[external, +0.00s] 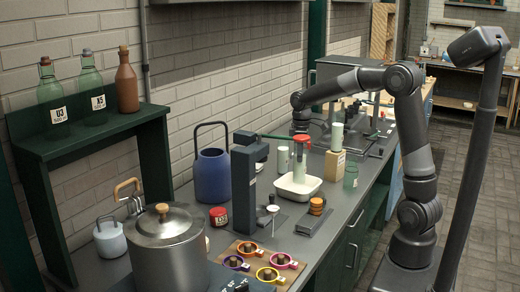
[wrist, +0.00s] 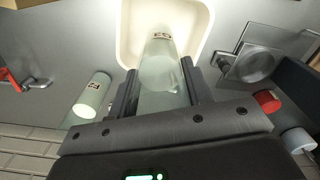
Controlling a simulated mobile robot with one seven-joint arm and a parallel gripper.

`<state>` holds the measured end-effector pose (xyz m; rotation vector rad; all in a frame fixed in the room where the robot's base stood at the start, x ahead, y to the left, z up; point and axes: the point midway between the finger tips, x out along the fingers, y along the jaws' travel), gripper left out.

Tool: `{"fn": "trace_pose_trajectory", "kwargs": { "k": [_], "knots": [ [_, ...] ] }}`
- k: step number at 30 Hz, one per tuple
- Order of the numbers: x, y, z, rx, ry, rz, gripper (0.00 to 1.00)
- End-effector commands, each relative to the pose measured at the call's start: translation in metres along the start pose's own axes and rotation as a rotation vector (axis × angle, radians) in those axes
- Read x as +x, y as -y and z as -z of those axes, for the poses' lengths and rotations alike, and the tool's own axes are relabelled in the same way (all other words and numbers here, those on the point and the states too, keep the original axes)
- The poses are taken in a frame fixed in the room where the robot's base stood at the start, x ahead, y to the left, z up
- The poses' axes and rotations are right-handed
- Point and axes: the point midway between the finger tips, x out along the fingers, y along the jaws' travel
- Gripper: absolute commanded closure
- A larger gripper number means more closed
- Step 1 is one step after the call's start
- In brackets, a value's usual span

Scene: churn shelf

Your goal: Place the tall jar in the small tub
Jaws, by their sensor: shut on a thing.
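The tall jar is a pale green cylinder with a small label; it shows in the wrist view (wrist: 160,62) between the fingers of my gripper (wrist: 160,78). My gripper is shut on it. In the external view the held jar (external: 299,167) is roughly upright with its lower end at the small tub (external: 312,190), a white shallow tub with rounded corners. In the wrist view the jar's far end lies over the inside of the tub (wrist: 125,40). I cannot tell whether the jar touches the tub's floor.
Another pale green jar (external: 282,160) stands beside the tub, toward the wall. A dark stand (external: 243,190), orange-topped stack (external: 317,206) and red-lidded pot (external: 218,217) are nearer.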

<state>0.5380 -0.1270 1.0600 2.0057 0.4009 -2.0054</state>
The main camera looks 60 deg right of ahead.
Motion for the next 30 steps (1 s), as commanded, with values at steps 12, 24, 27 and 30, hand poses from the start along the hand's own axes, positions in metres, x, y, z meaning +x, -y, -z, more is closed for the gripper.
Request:
{"fn": "trace_pose_trajectory", "kwargs": {
  "k": [12,24,27,30],
  "knots": [
    [0.041,0.001,0.004,0.001,0.001,0.0,1.0],
    [0.045,0.002,0.003,0.001,0.001,0.0,0.52],
    [0.045,0.002,0.003,0.001,0.0,0.0,0.44],
    [0.045,0.002,0.003,0.001,0.0,0.0,0.36]
  ]
}}
